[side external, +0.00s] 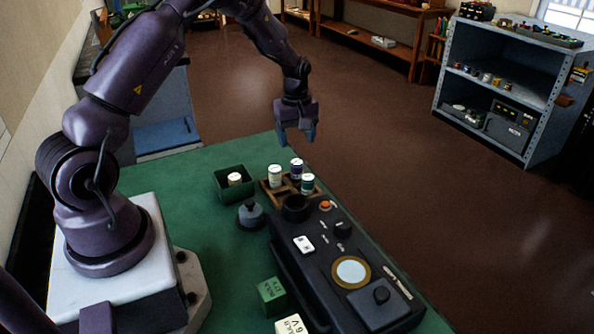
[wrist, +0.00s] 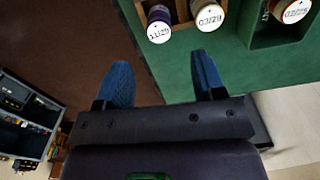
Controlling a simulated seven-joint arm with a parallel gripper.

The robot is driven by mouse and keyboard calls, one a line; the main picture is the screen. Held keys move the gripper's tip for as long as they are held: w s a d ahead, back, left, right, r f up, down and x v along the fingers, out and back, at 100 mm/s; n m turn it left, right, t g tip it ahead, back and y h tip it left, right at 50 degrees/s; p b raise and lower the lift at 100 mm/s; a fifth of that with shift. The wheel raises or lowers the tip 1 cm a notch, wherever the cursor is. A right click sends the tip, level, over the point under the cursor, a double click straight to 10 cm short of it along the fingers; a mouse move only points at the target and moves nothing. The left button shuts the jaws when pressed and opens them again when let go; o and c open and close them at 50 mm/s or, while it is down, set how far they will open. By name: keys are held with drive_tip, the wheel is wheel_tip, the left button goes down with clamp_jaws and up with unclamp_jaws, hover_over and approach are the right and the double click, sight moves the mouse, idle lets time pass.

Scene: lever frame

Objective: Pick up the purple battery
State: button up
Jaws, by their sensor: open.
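The purple battery (side external: 296,169) stands upright in a wooden rack (side external: 270,196), with a pale top. In the wrist view, the dark-bodied battery marked 11/29 (wrist: 158,27) at the top edge appears to be it. A white battery (side external: 275,176) and a teal battery (side external: 308,184) stand beside it in the rack. My gripper (side external: 297,136) hangs above and beyond the rack in the side view, apart from every battery. Its blue fingers (wrist: 163,80) are spread with nothing between them.
A green box (side external: 236,188) holding another battery stands left of the rack. A black console (side external: 335,262) with a dial, buttons and a dark cup lies in front. A grey knobbed object (side external: 250,213) and green (side external: 271,294) and white (side external: 291,325) blocks sit on the green table.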

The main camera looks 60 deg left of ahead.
sight(297, 162)
wheel_tip(297, 162, down, 8)
drive_tip(key=shift+d+r, duration=0.1)
drive_tip(key=shift+r, duration=0.05)
idle(0.3)
drive_tip(key=shift+c, duration=0.2)
drive_tip(key=c, duration=1)
